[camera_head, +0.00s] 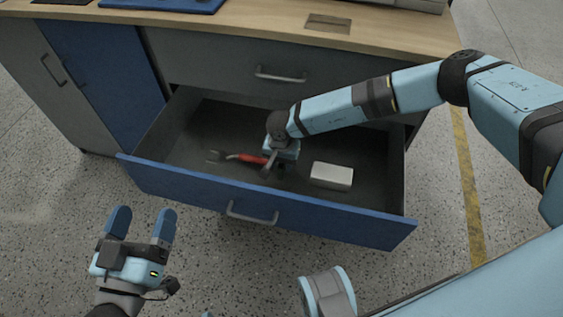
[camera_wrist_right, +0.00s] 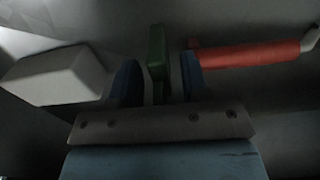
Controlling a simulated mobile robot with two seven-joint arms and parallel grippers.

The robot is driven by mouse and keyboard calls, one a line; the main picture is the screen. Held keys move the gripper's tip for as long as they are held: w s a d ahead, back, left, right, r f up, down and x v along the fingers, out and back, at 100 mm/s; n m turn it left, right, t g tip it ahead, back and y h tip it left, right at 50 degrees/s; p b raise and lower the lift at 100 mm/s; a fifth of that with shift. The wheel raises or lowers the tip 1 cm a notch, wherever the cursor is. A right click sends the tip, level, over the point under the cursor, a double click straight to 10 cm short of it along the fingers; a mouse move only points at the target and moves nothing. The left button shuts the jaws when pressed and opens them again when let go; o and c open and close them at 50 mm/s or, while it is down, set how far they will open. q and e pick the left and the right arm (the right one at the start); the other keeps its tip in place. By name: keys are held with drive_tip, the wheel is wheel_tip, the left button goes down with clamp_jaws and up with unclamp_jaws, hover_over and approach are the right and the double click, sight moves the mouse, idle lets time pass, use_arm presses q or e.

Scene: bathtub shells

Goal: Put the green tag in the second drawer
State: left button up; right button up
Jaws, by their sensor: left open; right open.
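The green tag (camera_wrist_right: 157,55) shows in the right wrist view, upright between the two fingers of my right gripper (camera_wrist_right: 158,82), with a gap on either side. The gripper is open around it. In the head view my right gripper (camera_head: 271,163) reaches down inside the open blue-fronted drawer (camera_head: 195,190), the second one down, and hides the tag. I cannot tell whether the tag touches the drawer floor. My left gripper (camera_head: 141,225) is open and empty, in front of the drawer on the left.
In the drawer, a red-handled tool (camera_head: 246,158) lies left of my right gripper and a white box (camera_head: 332,176) lies to its right. The closed upper drawer (camera_head: 225,66) and wooden worktop (camera_head: 250,28) are above. The floor in front is clear.

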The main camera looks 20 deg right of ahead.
use_arm(q)
wheel_tip(320, 180, down, 6)
drive_tip(key=a+g+y+p, duration=0.2)
drive_tip(key=shift+s+g+p, duration=0.2)
drive_tip(key=shift+g+p, duration=0.1)
drive_tip(key=shift+p, duration=0.05)
use_arm(e)
wheel_tip(320, 180, up, 12)
use_arm(q)
drive_tip(key=shift+a+r, duration=0.1)
